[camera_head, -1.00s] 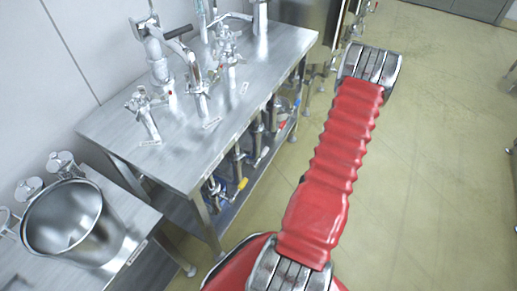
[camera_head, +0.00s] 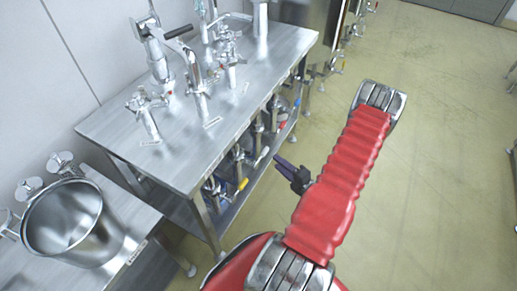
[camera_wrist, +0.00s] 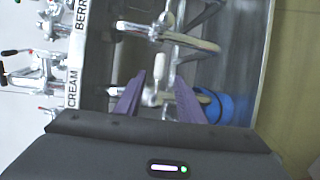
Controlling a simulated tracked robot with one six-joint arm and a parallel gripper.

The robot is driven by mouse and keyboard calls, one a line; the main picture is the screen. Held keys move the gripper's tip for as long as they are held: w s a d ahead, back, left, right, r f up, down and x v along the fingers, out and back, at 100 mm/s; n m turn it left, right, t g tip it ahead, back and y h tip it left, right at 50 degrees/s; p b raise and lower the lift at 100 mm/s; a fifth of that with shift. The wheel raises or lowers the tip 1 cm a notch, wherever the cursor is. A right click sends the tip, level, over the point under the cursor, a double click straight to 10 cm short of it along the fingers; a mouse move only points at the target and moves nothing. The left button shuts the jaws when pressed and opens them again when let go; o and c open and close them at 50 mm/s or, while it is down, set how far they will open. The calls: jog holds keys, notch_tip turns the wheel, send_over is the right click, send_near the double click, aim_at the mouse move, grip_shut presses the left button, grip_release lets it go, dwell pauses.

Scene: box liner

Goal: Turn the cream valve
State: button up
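A white CREAM label (camera_wrist: 73,88) sits on the table's front edge in the wrist view. Level with it, under the tabletop, is pipework with a pale valve part (camera_wrist: 152,95) and a yellowish handle (camera_wrist: 204,99). I take this as the cream valve; its handle is partly behind a finger. In the head view, a yellow handle (camera_head: 242,184) shows below the table. My gripper (camera_wrist: 160,77) is open, its purple fingers on either side of the pale part; contact cannot be told. In the head view, my gripper (camera_head: 278,161) points at the under-table pipes from the aisle.
The steel table (camera_head: 190,150) carries several taps; its front edge and legs stand beside my gripper. A blue part (camera_wrist: 228,108) lies near the handle. A BERR label (camera_wrist: 82,14) marks neighbouring pipework. A steel pot (camera_head: 70,220) stands lower left. The floor (camera_head: 440,150) is clear on the right.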

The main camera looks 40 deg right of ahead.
jog(key=shift+w, duration=0.15)
jog(key=x, duration=1.3)
jog(key=shift+w, duration=0.25)
jog(key=shift+f, duration=0.15)
jog(key=shift+c, duration=0.6)
grip_shut()
jog(key=shift+a, duration=0.15)
